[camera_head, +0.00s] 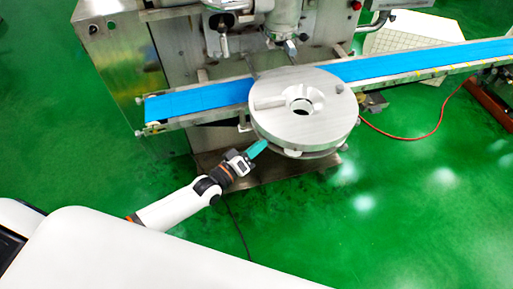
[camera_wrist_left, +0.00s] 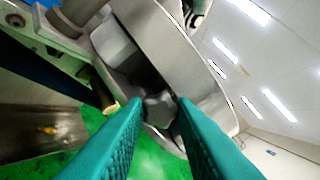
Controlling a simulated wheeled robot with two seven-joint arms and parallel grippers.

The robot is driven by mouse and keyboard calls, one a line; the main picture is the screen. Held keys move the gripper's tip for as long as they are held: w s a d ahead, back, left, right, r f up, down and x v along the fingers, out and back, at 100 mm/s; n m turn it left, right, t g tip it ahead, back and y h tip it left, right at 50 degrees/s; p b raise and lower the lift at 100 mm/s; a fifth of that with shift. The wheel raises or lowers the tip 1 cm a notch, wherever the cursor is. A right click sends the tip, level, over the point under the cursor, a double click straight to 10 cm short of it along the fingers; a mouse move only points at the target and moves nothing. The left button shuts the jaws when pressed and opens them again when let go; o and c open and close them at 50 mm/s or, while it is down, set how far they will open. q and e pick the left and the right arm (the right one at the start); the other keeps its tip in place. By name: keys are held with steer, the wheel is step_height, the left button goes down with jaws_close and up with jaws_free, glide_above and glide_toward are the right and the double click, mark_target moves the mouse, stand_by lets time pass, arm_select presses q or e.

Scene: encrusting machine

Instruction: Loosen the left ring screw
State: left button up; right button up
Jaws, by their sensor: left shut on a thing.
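The round metal ring assembly (camera_head: 304,112) sits in front of the blue conveyor in the head view, with a hole in its middle. My left gripper (camera_head: 260,147) reaches in from the lower left to the underside of its left edge. In the left wrist view the two teal fingers of my left gripper (camera_wrist_left: 160,115) are shut on a small grey metal screw knob (camera_wrist_left: 160,108) under the ring (camera_wrist_left: 165,35). The fingertips touch the knob on both sides. In the head view the ring's edge hides the knob. My right gripper is not in view.
The blue conveyor belt (camera_head: 410,62) runs behind the ring from left to right. The steel machine body (camera_head: 115,60) stands at the back left. A red cable (camera_head: 415,137) lies on the green floor at the right.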

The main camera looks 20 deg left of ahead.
arm_select(q)
steer(key=shift+f+n, duration=0.1)
steer(key=shift+n, duration=0.2)
steer(key=o, duration=1)
steer(key=shift+s, duration=0.1)
steer(key=b+v, duration=0.2)
steer(key=v, duration=1)
